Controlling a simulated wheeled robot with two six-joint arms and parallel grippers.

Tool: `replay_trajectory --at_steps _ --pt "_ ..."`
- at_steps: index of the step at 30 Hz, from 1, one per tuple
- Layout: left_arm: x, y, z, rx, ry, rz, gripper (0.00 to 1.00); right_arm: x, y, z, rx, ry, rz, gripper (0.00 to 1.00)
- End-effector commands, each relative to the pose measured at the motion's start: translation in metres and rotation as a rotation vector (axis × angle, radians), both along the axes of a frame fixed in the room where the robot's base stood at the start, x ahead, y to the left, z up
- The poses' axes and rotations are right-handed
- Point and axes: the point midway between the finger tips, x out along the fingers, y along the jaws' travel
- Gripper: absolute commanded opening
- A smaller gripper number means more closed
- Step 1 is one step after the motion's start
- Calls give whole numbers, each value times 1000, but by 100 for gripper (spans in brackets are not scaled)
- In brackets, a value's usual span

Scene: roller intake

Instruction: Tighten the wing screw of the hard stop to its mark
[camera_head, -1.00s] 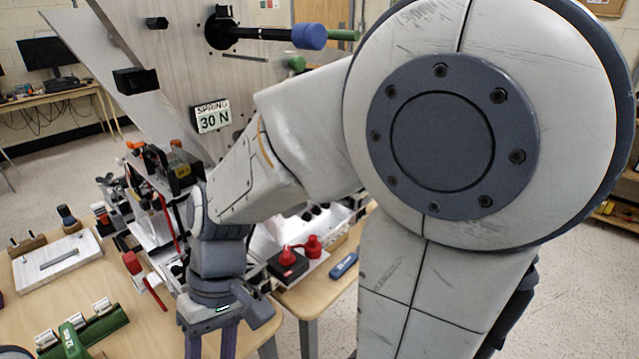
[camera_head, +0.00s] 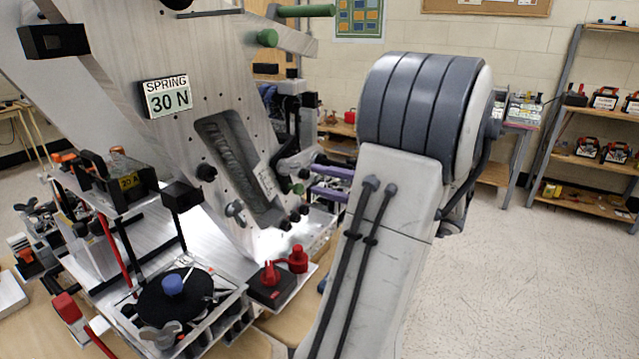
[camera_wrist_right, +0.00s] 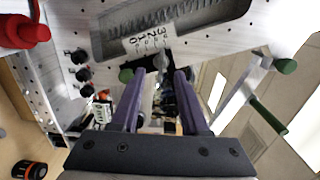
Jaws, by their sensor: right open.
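A second grey wing-shaped piece (camera_head: 160,336) is at the front of the lower deck. I cannot tell which belongs to the hard stop. My right gripper (camera_head: 311,180) is at the right edge of the plate, its purple fingers pointing left. In the right wrist view the gripper (camera_wrist_right: 160,73) is open. A small grey piece (camera_wrist_right: 161,60) shows between its fingertips, below a white label (camera_wrist_right: 149,38); no grip on it shows. My left gripper is out of view.
A green knob (camera_head: 297,188) is close to the right fingers; a green-tipped bar (camera_head: 305,11) sticks out above. Red knobs (camera_head: 298,259) on a black box (camera_head: 272,287) stand below. A blue-knobbed black disc (camera_head: 150,300) is on the deck. Floor at right is open.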

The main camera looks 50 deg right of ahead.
Motion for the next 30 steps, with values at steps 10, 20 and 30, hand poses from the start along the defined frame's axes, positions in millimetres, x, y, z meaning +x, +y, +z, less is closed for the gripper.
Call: replay_trajectory --at_steps 10,20,30 --pt "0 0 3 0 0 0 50 4 -13 2 -6 -18 -42 45" --pt "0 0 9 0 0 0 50 39 -8 2 -5 -16 -39 45" --pt "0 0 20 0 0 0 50 74 -5 3 -4 -15 -37 45"
